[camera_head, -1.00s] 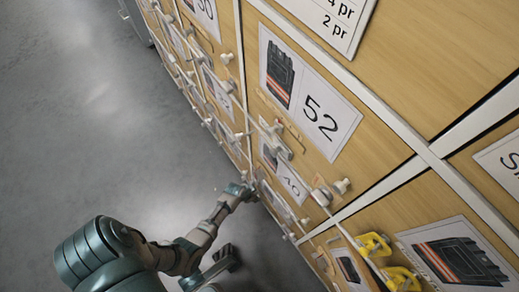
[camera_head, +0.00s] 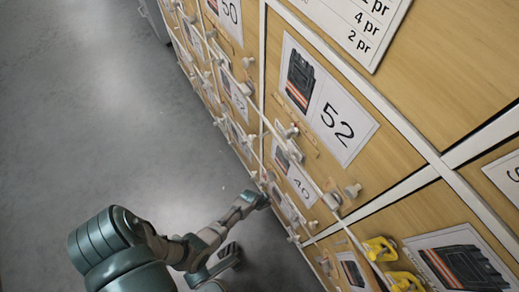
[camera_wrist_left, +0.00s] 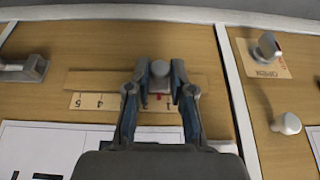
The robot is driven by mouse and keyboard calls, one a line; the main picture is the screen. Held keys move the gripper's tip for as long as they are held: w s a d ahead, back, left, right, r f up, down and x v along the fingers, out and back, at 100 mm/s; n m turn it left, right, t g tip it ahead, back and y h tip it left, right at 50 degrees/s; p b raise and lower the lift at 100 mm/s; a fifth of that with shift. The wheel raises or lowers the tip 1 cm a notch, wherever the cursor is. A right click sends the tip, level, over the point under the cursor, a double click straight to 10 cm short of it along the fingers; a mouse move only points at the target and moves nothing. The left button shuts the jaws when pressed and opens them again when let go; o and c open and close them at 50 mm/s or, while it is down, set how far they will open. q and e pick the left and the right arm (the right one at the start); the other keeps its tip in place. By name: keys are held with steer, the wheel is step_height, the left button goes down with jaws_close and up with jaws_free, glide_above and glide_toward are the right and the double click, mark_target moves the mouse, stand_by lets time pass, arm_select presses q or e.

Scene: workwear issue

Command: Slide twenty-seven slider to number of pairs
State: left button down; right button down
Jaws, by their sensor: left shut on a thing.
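In the left wrist view a small grey slider knob (camera_wrist_left: 160,69) stands on a wooden strip (camera_wrist_left: 90,79) above a pale number scale (camera_wrist_left: 88,101). The 5 and 4 show at the scale's left, and a red mark lies below the knob. My left gripper (camera_wrist_left: 160,80) is shut on the knob, one finger on each side. The fingers hide part of the scale. In the head view my left gripper (camera_head: 260,199) is low at the cabinet front, below the card reading 40 (camera_head: 295,178). I cannot read a 27 on the card beside the slider. My right gripper is not in view.
The cabinet front has several wooden doors with picture cards, including 52 (camera_head: 337,122), and protruding knobs. A list sheet (camera_head: 358,22) hangs above. A grey knob (camera_wrist_left: 286,123) stands right of the gripper. The grey floor (camera_head: 90,110) is clear.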

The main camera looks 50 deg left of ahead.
arm_select(q)
steer(key=shift+s+d, duration=0.1)
steer(key=shift+d, duration=0.65)
steer(key=c, duration=1)
jaws_free()
steer(key=v, duration=1.1)
steer(key=shift+r, duration=0.4)
steer(key=shift+s, duration=0.1)
